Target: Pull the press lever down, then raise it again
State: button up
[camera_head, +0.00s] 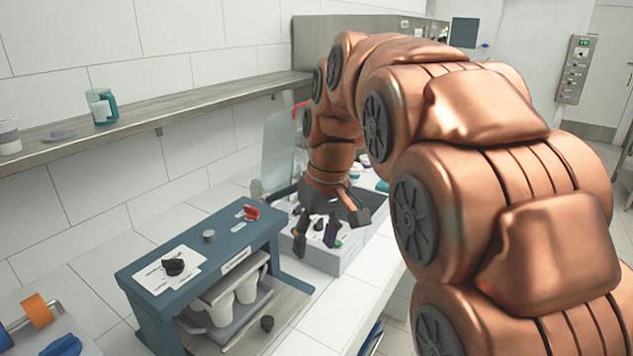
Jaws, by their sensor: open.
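My copper arm reaches in from the right, and my gripper (326,228) points down with its dark-tipped fingers spread and nothing seen between them. It hangs over or in front of a light grey control box (348,258) with black knobs and a green button (338,243). The blue-grey cup filler (205,250) stands to the left of my gripper, with a black knob (173,267), a grey knob and a red switch (251,212) on top. White cups (222,309) sit under it. I cannot make out a press lever for certain; my arm hides part of the area behind.
A clear upright panel (277,150) stands behind my gripper near the wall. A shelf (160,112) along the wall holds a teal-handled jug (102,106). A device with an orange part (37,310) is at the lower left. White tiled counter (335,312) is free in front.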

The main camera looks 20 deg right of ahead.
jog(key=w+d+r+n+t+b, duration=0.1)
jog(key=w+d+r, duration=0.15)
jog(key=w, duration=0.35)
jog(key=w+d+r+n+t+b, duration=0.1)
jog(key=w+d+r+n, duration=0.15)
jog(key=w, duration=0.35)
jog(key=n+t+b, duration=0.2)
jog(key=n+b, duration=0.1)
send_near(295, 188)
jog(key=s+d+r, duration=0.1)
jog(key=d, duration=0.1)
jog(key=s+d+r, duration=0.1)
jog(key=s+d, duration=0.1)
jog(key=shift+s+r, duration=0.1)
jog(key=shift+r, duration=0.1)
jog(key=shift+b+x, duration=0.5)
jog(key=shift+x, duration=0.8)
jog(key=shift+f, duration=0.4)
jog(key=shift+p+x, duration=0.35)
jog(key=shift+x, duration=1.95)
grip_shut()
